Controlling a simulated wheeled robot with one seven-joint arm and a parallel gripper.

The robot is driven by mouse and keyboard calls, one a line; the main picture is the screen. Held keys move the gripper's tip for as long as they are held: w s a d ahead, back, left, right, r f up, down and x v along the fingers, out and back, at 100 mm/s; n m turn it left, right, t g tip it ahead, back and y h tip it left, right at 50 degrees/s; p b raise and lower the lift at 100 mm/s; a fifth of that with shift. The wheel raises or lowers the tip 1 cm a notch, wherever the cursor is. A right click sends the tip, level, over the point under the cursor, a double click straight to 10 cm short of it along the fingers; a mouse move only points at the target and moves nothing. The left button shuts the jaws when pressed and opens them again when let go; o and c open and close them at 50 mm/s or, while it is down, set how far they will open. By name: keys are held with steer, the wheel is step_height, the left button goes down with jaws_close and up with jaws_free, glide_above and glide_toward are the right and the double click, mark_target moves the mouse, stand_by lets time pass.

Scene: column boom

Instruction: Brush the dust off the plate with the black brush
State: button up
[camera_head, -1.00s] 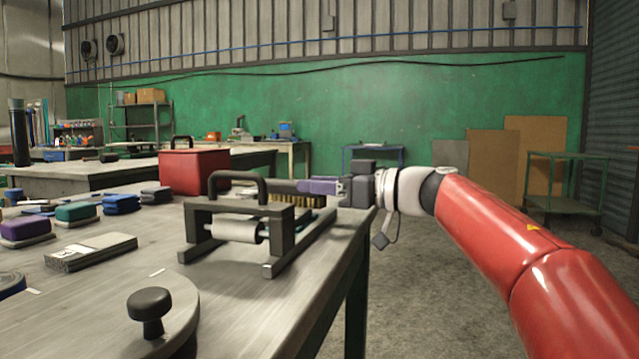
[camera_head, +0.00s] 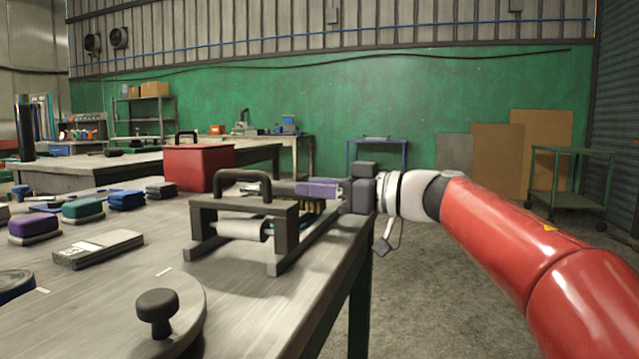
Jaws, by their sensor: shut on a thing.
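My gripper (camera_head: 320,189), with purple fingers, is over the far right edge of the workbench, behind a dark roller frame. It is shut on a dark brush (camera_head: 284,187). Tan bristles (camera_head: 313,207) show below the fingers, and the frame hides much of the brush. I cannot tell what the bristles touch. A round grey plate (camera_head: 185,318) with a black knob lies at the near edge of the bench, well apart from the gripper. I cannot tell if it is the task's plate, and no dust is discernible.
The roller frame (camera_head: 286,225) with its arched handle stands between my view and the gripper. A red box (camera_head: 197,167) stands behind it. A flat grey block (camera_head: 100,249) and several coloured blocks (camera_head: 83,209) lie to the left. Bare benchtop (camera_head: 215,285) shows in front.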

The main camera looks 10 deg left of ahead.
steer(key=shift+w+d+r+p, duration=0.1)
steer(key=shift+w+p, duration=0.85)
steer(key=shift+p, duration=0.2)
steer(key=shift+w+f, duration=0.25)
steer(key=shift+w, duration=0.05)
steer(key=shift+s+p, duration=0.55)
steer(key=shift+s, duration=0.9)
steer(key=shift+w+r+p, duration=0.3)
steer(key=shift+w+p, duration=0.4)
steer(key=shift+p, duration=0.5)
steer(key=shift+w+p, duration=0.6)
steer(key=shift+p, duration=0.15)
steer(key=shift+w+f, duration=0.1)
steer(key=shift+w, duration=0.1)
steer(key=shift+s+f, duration=0.1)
steer(key=shift+s, duration=1.45)
steer(key=w+p, duration=0.1)
steer(key=p, duration=0.2)
steer(key=shift+w+r, duration=0.2)
steer(key=shift+w, duration=0.2)
steer(key=shift+w+f+p, duration=0.15)
steer(key=shift+w+p, duration=0.5)
steer(key=shift+s, duration=1.55)
